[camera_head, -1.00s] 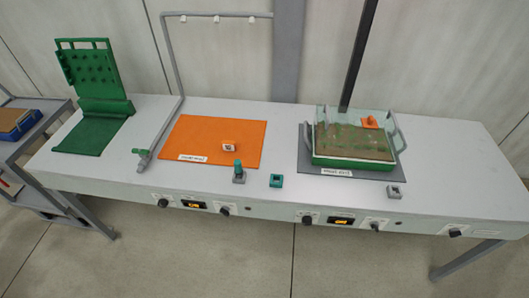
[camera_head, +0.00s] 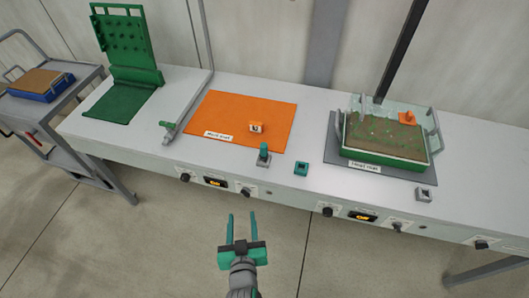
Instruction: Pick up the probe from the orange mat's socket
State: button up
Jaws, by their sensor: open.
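The orange mat (camera_head: 215,112) lies on the bench, left of centre. At its front right edge a teal-green probe (camera_head: 264,149) stands upright in a small grey socket (camera_head: 263,162). How deep it sits in the socket is hidden. My gripper (camera_head: 242,214) is open and empty, with two teal fingers pointing toward the bench. In the picture it shows below the bench's front edge, over the floor, apart from the probe and a little to its left.
An orange-and-white block (camera_head: 256,127) sits on the mat behind the probe. A teal block (camera_head: 301,168) lies right of the socket. A clear-walled planted tray (camera_head: 388,137), an empty-looking grey socket (camera_head: 424,194), a green stand (camera_head: 123,90) and a grey frame (camera_head: 167,128) are also on the bench.

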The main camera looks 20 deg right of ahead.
jog(key=w+d+r+m+h, duration=0.2)
jog(key=w+d+r, duration=0.2)
jog(key=w, duration=0.4)
jog(key=m+g+h, duration=0.2)
jog(key=m, duration=0.1)
send_near(263, 149)
jog(key=w, duration=0.1)
jog(key=x, duration=1)
jog(key=shift+d+f, duration=0.3)
jog(key=shift+d, duration=0.05)
grip_shut()
